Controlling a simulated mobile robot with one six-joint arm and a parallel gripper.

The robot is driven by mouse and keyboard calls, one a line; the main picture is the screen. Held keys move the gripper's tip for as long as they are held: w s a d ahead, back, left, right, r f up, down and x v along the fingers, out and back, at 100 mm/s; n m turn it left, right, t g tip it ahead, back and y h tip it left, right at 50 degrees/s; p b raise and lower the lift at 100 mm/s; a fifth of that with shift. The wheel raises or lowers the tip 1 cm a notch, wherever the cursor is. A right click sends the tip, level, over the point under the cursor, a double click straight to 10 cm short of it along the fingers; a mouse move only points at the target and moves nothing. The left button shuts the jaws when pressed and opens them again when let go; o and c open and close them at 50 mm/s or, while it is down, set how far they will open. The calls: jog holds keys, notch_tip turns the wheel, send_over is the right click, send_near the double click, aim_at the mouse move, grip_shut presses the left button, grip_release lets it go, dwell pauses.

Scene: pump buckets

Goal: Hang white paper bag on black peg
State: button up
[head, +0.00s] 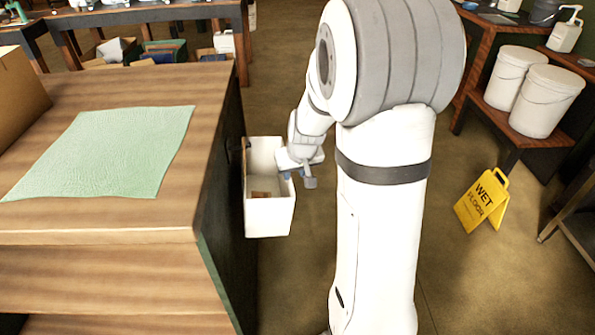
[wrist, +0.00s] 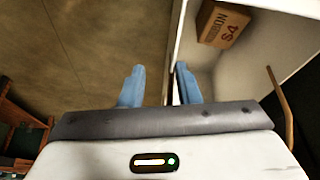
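The white paper bag (head: 270,217) is upright and open at the top, against the dark side of the wooden counter in the head view. A brown handle (wrist: 279,105) shows at the right.
The wooden counter (head: 105,220) with a green cloth (head: 110,150) stands left of the bag. A yellow wet floor sign (head: 483,200) stands on the right. White buckets (head: 545,101) sit on a shelf at the far right. The floor right of the bag is open around my arm.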

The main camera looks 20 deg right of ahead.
jog(key=s+a+r+g+p, duration=0.1)
jog(key=s+a+r+p, duration=0.3)
jog(key=s+r+p, duration=0.5)
jog(key=s+a+r+g+p, duration=0.1)
jog(key=s+a+r+p, duration=0.3)
jog(key=s+r+p, duration=0.5)
jog(key=s+r, duration=0.5)
jog(key=r, duration=0.6)
jog(key=shift+a+n+p, duration=0.15)
jog(key=shift+n+p, duration=0.15)
jog(key=shift+p, duration=0.1)
jog(key=shift+w, duration=0.1)
dwell(0.6)
